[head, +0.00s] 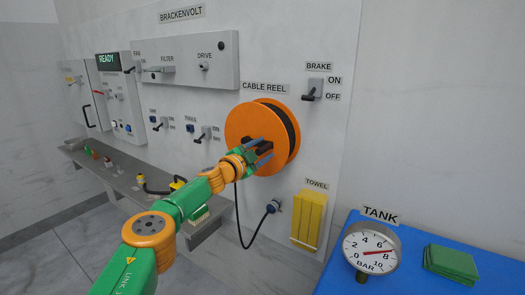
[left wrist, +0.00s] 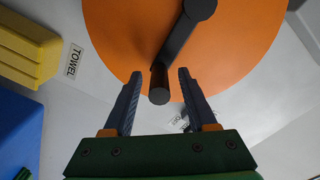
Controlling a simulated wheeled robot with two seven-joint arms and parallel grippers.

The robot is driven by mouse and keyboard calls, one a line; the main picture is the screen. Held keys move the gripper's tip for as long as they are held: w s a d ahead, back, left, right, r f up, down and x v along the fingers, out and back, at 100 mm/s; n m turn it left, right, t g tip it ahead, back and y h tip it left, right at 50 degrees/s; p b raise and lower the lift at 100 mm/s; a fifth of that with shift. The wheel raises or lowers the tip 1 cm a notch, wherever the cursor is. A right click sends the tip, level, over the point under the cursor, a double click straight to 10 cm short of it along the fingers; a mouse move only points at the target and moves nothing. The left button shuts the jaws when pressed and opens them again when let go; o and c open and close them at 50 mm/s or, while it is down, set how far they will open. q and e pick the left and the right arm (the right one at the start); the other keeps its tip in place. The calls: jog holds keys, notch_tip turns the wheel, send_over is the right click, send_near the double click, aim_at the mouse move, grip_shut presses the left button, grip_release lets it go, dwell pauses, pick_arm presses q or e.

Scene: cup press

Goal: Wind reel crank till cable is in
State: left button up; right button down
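The orange cable reel (head: 241,116) is mounted on the wall under its label, with dark cable wound behind its front disc. In the left wrist view the reel (left wrist: 120,30) fills the top, and its dark crank (left wrist: 181,35) slants from the hub down to a handle (left wrist: 159,88). My left gripper (head: 264,154) is at the reel's front. Its fingers (left wrist: 160,76) are open on either side of the handle, with gaps visible. A black cable (head: 238,220) hangs in a loop below the reel to a blue plug (head: 272,208) by the wall. My right gripper is out of view.
The brake switch (head: 311,92) is right of the reel. A yellow towel (head: 308,219) hangs below it. A blue surface (head: 345,228) with a pressure gauge (head: 371,249) and green cloth (head: 451,262) is at lower right. A grey bench (head: 128,185) runs along the left wall.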

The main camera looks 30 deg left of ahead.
pick_arm(q)
jog(key=shift+s+f+b, duration=0.2)
jog(key=shift+s+b, duration=0.15)
jog(key=shift+s, duration=0.05)
jog(key=s+b, duration=0.2)
jog(key=s, duration=0.3)
jog(key=shift+a+r, duration=0.1)
jog(key=shift+a, duration=0.05)
jog(key=shift+s+r, duration=0.1)
jog(key=shift+s, duration=0.6)
